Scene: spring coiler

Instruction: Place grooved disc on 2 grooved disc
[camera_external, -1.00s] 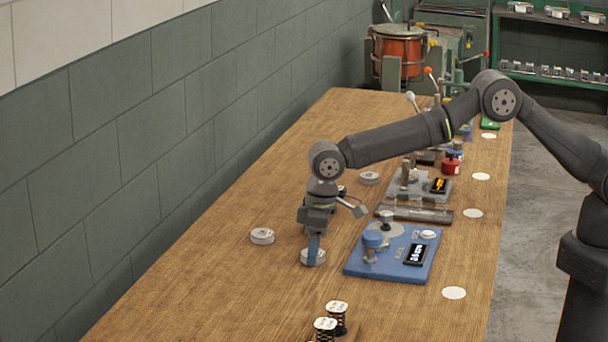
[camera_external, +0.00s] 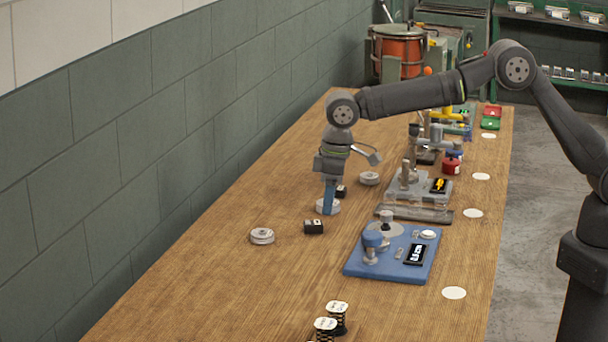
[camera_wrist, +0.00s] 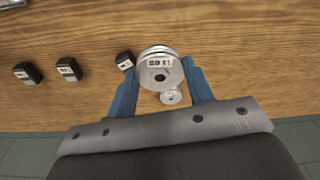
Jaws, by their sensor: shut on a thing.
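My gripper (camera_external: 328,208) points down over the left half of the bench, its blue fingers shut on a pale grey grooved disc (camera_external: 334,206). In the wrist view the held disc (camera_wrist: 160,72) sits between the fingers, with a small label on its face. It looks larger than the other disc there, so it seems raised, but the gap to the bench is unclear. A second grooved disc (camera_external: 262,236) lies to the near left. A third disc (camera_external: 369,178) lies farther back, right of my gripper. One small disc (camera_wrist: 171,97) shows beyond the held one; I cannot tell which.
A small black box (camera_external: 313,227) lies in front of my gripper, another (camera_external: 341,191) close behind it. A blue machine (camera_external: 392,252) with a display stands to the right. Bare wood surrounds the near-left disc.

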